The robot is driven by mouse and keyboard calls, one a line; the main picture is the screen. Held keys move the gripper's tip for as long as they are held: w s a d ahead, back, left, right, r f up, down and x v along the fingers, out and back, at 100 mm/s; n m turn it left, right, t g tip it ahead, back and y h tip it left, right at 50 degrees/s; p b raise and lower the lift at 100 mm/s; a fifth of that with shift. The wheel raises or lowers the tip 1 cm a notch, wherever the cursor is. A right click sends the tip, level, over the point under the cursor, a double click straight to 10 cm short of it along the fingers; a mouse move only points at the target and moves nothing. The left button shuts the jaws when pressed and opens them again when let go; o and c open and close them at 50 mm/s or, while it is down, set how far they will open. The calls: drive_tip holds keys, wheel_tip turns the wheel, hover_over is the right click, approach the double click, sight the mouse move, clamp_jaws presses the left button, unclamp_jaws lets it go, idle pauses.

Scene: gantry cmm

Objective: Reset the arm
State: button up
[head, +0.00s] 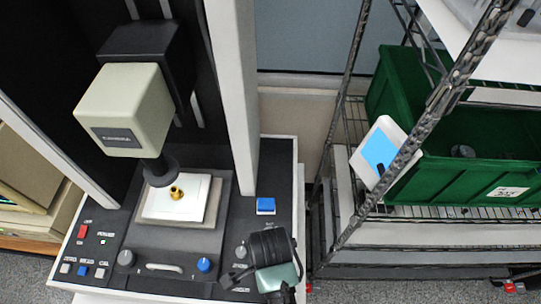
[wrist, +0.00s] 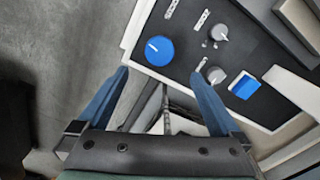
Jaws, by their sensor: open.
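My gripper (wrist: 160,74) is open, its two blue fingers apart with nothing between them. In the wrist view it is over the front of the machine's dark control panel (wrist: 190,40), with a large blue knob (wrist: 159,50) just beyond the fingertips. In the head view my arm's end shows low in the middle, over the panel's right front corner; the fingers cannot be made out there. The measuring machine (head: 232,100) has a cream head (head: 140,105) above a white plate (head: 160,203) with a small brass part (head: 176,192) on it.
A blue button (head: 265,206) and grey knob (head: 241,251) lie close to my arm. A wire rack (head: 345,120) stands to the right, holding a green bin (head: 450,185) and a tilted white tablet (head: 366,165). Bare grey floor (wrist: 60,50) shows left of the panel in the wrist view.

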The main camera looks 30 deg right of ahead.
drive_tip(key=shift+r, duration=0.45)
drive_tip(key=w+r+n+t+h+b, duration=0.1)
drive_tip(key=w+r+n+t+b, duration=0.3)
drive_tip(key=w, duration=0.4)
drive_tip(key=w+r+n+t+h+b, duration=0.1)
drive_tip(key=w+r+t, duration=0.2)
drive_tip(key=w+r, duration=0.45)
drive_tip(key=w+a+r+n+t+b, duration=0.1)
drive_tip(key=w+r+n+t+b, duration=0.3)
drive_tip(key=w+r, duration=0.5)
drive_tip(key=s+a+r+n+t+b, duration=0.1)
drive_tip(key=a+r+n+t+b, duration=0.3)
drive_tip(key=r, duration=0.6)
drive_tip(key=s+r+n+t+p, duration=0.1)
drive_tip(key=r+t, duration=0.4)
drive_tip(key=r, duration=0.4)
drive_tip(key=s+a+r+n+t+y+b, duration=0.1)
drive_tip(key=s+a+r+n+t, duration=0.1)
drive_tip(key=s+r, duration=0.3)
drive_tip(key=s+a+r+n+t+y+b, duration=0.1)
drive_tip(key=s+r+n+t, duration=0.3)
drive_tip(key=r, duration=0.7)
drive_tip(key=shift+s+a+t+b, duration=0.6)
drive_tip(key=shift+s+a+t, duration=0.1)
drive_tip(key=shift+s, duration=0.45)
